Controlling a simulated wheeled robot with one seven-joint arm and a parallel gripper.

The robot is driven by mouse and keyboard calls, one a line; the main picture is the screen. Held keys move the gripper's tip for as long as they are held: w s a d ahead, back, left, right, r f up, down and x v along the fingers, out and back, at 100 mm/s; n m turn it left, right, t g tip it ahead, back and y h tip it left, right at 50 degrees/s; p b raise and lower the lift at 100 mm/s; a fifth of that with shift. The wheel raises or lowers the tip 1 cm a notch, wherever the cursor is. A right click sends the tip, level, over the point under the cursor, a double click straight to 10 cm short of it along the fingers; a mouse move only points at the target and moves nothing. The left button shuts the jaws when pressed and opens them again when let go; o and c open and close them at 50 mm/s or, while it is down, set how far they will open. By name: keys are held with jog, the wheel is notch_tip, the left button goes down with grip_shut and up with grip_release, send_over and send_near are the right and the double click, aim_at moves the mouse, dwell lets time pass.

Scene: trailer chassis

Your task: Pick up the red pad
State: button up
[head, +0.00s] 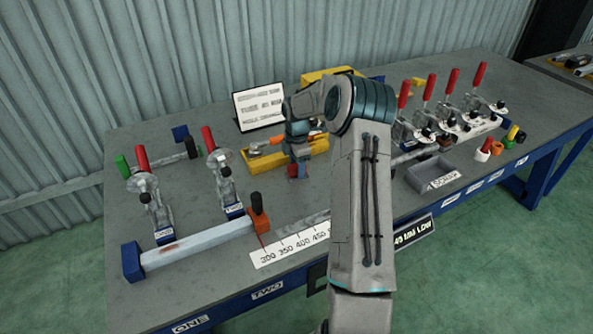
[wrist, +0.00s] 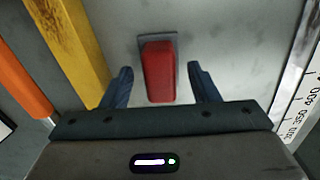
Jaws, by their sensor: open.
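The red pad (wrist: 158,72) is a small red block on the grey bench top, on or against a small grey plate (wrist: 150,38). In the wrist view it lies between the two blue fingers of my gripper (wrist: 158,88), with a gap on each side. My gripper is open and holds nothing. In the head view my gripper (head: 297,172) points down at the bench beside the yellow tray, and a little red of the pad (head: 293,171) shows there. My arm hides part of the bench behind and to the right of it.
A yellow tray (head: 258,162) with an orange-handled tool stands close by on the left. Toggle clamps with red handles (head: 142,160) stand at both sides. A white ruler strip (head: 290,247) lies at the front. A grey bin (head: 440,172) sits to the right.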

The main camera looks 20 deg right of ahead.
jog(key=shift+f, duration=0.35)
jog(key=c, duration=1.1)
jog(key=shift+c, duration=0.2)
jog(key=shift+r, duration=0.15)
jog(key=r, duration=0.4)
jog(key=shift+s+d+r+b, duration=0.1)
jog(key=shift+d+r+b, duration=0.05)
jog(key=shift+d+b, duration=0.2)
jog(key=s+d+r+b, duration=0.1)
jog(key=s+d+r, duration=0.5)
jog(key=d, duration=0.3)
jog(key=shift+r, duration=0.3)
jog(key=shift+d, duration=0.1)
